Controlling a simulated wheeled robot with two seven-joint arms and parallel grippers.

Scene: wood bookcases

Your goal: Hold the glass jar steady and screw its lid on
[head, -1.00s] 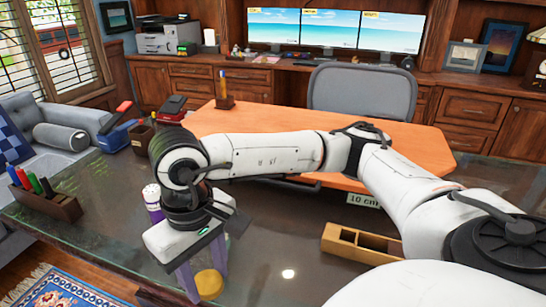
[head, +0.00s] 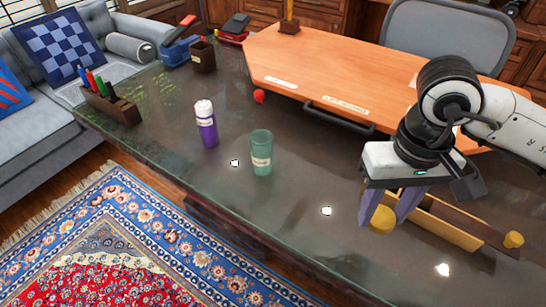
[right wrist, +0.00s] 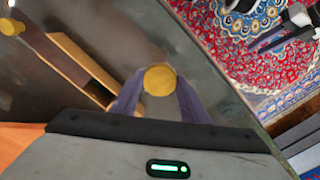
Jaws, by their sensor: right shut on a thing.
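The glass jar (head: 261,155) is green and see-through, with a pale label. It stands upright on the dark desk, its top open, and nothing holds it. My right gripper (head: 383,215) points down, to the right of the jar and clear of it, in front of a wooden box. It is shut on the round yellow lid (head: 381,221). In the right wrist view the lid (right wrist: 159,79) sits between the two purple fingers.
A purple bottle with a white top (head: 206,125) stands left of the jar. The wooden box (head: 440,222) lies behind and right of my right gripper, with a yellow knob-like thing (head: 514,239) near its end. An orange desk panel (head: 340,75) is behind. The desk between jar and gripper is clear.

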